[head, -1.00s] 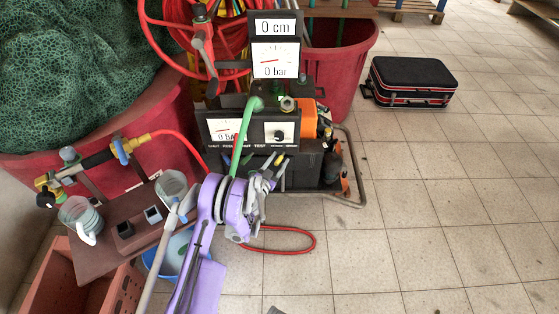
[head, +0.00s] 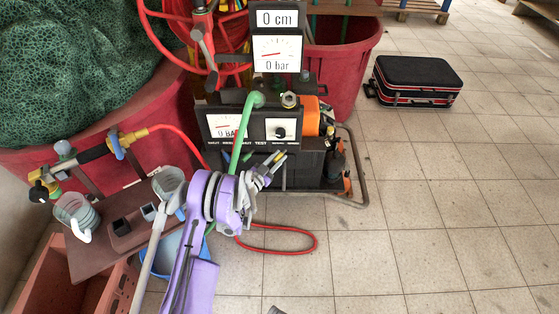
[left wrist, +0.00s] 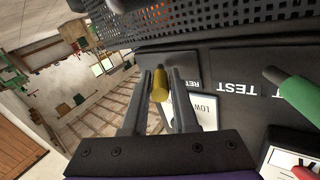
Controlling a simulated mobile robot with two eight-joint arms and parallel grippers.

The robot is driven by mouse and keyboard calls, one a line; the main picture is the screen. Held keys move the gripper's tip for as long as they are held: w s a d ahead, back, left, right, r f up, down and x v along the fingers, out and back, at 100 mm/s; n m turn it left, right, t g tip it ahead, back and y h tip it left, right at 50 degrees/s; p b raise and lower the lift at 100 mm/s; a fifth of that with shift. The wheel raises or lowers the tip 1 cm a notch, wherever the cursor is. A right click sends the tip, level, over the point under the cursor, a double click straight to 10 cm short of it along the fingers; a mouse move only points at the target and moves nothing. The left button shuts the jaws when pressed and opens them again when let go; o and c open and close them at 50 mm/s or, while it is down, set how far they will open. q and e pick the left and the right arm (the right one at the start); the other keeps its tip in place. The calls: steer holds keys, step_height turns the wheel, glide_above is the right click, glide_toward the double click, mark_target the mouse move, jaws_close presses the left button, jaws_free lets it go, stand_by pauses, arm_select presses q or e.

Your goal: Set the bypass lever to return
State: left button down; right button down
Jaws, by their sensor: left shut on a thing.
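My left gripper (head: 279,157) reaches in on its purple arm to the lower front of the pump unit's control panel (head: 252,129). In the left wrist view its two fingers stand on either side of a lever with a yellow cylindrical tip (left wrist: 160,86), shut on it. The lever is beside panel lettering that reads "RET", partly covered. The word "TEST" and a green handle (left wrist: 300,98) are to the right. In the head view the fingers hide most of the lever, so its exact setting cannot be told.
Gauges (head: 276,52) reading 0 cm and 0 bar stand above the panel. A green handle (head: 243,128) rises close beside the arm. A red hose (head: 300,245) loops on the floor. A brown shelf with cups (head: 130,232) is at left. Tiled floor at right is clear up to a black suitcase (head: 416,78).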

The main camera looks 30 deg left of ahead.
arm_select(q)
steer(key=c, duration=0.7)
jaws_free()
steer(key=s, duration=0.7)
steer(key=s+p, duration=0.1)
steer(key=s, duration=0.2)
steer(key=shift+s+a, duration=0.35)
steer(key=shift+a, duration=0.05)
